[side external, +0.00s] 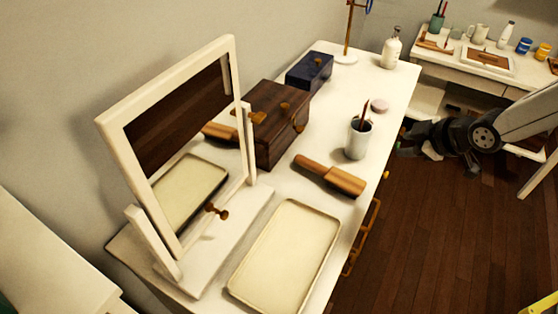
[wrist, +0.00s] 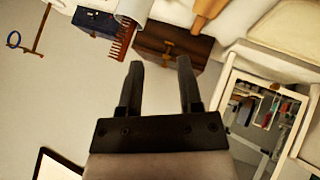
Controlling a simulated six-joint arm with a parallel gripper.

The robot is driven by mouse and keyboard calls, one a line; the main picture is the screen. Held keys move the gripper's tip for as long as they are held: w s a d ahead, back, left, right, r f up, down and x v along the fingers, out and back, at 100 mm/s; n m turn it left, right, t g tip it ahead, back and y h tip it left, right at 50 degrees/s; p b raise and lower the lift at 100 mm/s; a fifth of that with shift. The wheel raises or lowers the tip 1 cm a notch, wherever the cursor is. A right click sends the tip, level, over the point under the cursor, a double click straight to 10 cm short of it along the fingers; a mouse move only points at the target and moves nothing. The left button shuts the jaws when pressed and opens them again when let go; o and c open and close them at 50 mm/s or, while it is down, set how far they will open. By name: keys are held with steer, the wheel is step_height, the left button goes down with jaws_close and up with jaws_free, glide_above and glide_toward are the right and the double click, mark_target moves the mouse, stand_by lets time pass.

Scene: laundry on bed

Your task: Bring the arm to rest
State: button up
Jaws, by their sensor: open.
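My gripper (side external: 410,141) is at the right in the side external view, in front of the white dresser and well apart from the things on it. In the wrist view my gripper (wrist: 160,66) shows two dark fingers spread apart, with nothing between them. The arm comes in from the right edge of the side external view; most of it is out of the picture.
The dresser (side external: 230,225) bears a mirror (side external: 168,80), tray (side external: 284,255), brush (side external: 331,177), cup (side external: 358,140), wooden box (side external: 275,130), blue box (side external: 309,72) and bottle (side external: 391,48). A desk (side external: 450,62) stands behind my arm. The floor (side external: 430,240) before the dresser is clear.

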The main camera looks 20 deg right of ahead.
steer(key=s+d+m+g+h, duration=0.1)
steer(key=s+d+m+g, duration=0.2)
steer(key=s+d+m, duration=0.1)
steer(key=s+d+f+m+g+h, duration=0.1)
steer(key=s+d+m+g, duration=0.2)
steer(key=s, duration=0.6)
steer(key=d+m, duration=0.2)
steer(key=m, duration=0.1)
steer(key=shift+f, duration=0.25)
